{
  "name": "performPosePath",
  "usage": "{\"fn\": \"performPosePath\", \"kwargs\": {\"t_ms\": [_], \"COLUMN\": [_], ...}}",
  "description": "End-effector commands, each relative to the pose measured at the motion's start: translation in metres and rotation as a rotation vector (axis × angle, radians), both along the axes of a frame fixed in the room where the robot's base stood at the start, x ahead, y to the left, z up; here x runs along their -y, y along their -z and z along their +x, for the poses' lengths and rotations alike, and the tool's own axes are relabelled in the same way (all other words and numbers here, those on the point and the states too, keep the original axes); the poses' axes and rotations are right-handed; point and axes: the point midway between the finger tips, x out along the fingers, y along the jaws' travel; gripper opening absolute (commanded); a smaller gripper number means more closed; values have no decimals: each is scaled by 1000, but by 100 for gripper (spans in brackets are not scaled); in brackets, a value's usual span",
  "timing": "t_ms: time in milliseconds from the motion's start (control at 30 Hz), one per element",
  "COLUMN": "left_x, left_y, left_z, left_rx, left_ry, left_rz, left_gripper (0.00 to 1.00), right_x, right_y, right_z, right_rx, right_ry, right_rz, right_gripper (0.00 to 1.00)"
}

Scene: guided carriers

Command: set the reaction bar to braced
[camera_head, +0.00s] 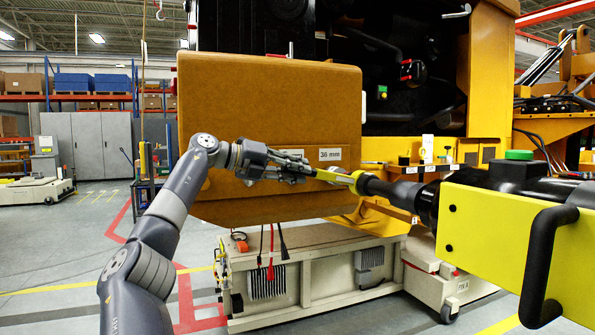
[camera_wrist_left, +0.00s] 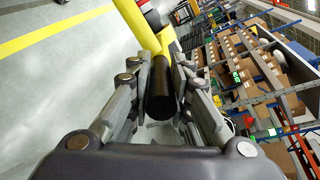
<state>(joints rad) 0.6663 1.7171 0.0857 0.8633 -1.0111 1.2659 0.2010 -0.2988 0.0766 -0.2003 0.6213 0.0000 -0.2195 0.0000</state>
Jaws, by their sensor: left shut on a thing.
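The reaction bar (camera_head: 336,176) is a yellow arm at the black nose (camera_head: 395,190) of a large yellow tool (camera_head: 500,240) in the head view. My left gripper (camera_head: 303,170) reaches it from the left and is shut on its free end. In the left wrist view, a black round grip (camera_wrist_left: 160,90) lies between the fingers of my left gripper (camera_wrist_left: 160,70), with the yellow bar (camera_wrist_left: 142,30) beyond it. The fingers hide part of the grip in the head view. I cannot tell whether the bar touches anything else. My right gripper is not in view.
A brown panel marked 38 mm (camera_head: 270,120) hangs close behind the bar. A black handle (camera_head: 545,265) juts from the tool at the right. A beige cart (camera_head: 310,275) stands below the panel. A ledge (camera_head: 425,170) with small items lies behind the nose. Floor at the left is open.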

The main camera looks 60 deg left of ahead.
Motion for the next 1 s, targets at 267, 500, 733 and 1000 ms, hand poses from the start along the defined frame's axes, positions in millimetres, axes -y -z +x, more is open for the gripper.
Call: {"fn": "performPosePath", "kwargs": {"t_ms": [267,500,733,1000], "left_x": [-2,-1,-1,-2], "left_y": [1,0,0,-6], "left_z": [0,0,-3,-20], "left_rx": [0,-1,0,4], "left_ry": [-6,-3,-2,-2], "left_rz": [-2,-1,-1,0], "left_gripper": [40,40,40,40], "right_x": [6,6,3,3], "right_y": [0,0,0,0], "right_z": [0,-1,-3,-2], "right_rx": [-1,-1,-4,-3], "right_ry": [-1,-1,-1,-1], "right_rz": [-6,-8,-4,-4], "right_gripper": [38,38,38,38]}}
